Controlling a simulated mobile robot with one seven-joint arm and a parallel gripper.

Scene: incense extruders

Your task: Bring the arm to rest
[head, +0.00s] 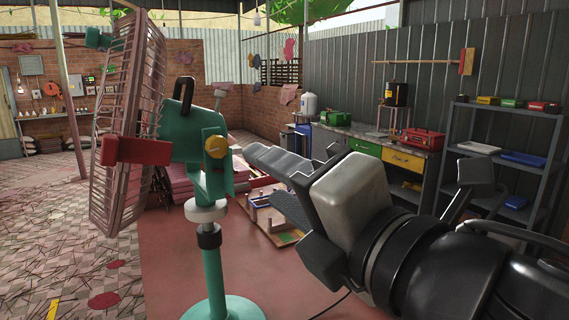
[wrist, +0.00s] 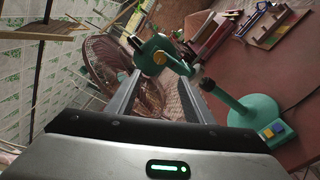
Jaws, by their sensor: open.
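My gripper (wrist: 157,80) is open, its two fingers apart with nothing held between them. In the head view my gripper (head: 262,158) reaches in from the right, pointing at the green pedestal fan (head: 200,150). The fan has a pinkish slatted cage, a yellow knob and a round green base. In the wrist view the fan's green motor housing (wrist: 155,52) shows beyond the fingertips, apparently apart from them. Its cage is partly hidden behind the fingers, and its base (wrist: 250,112) carries blue and yellow buttons.
A workbench with green and yellow drawers (head: 405,160) bears a red toolbox (head: 424,138). A grey shelf rack (head: 500,150) stands at the right.

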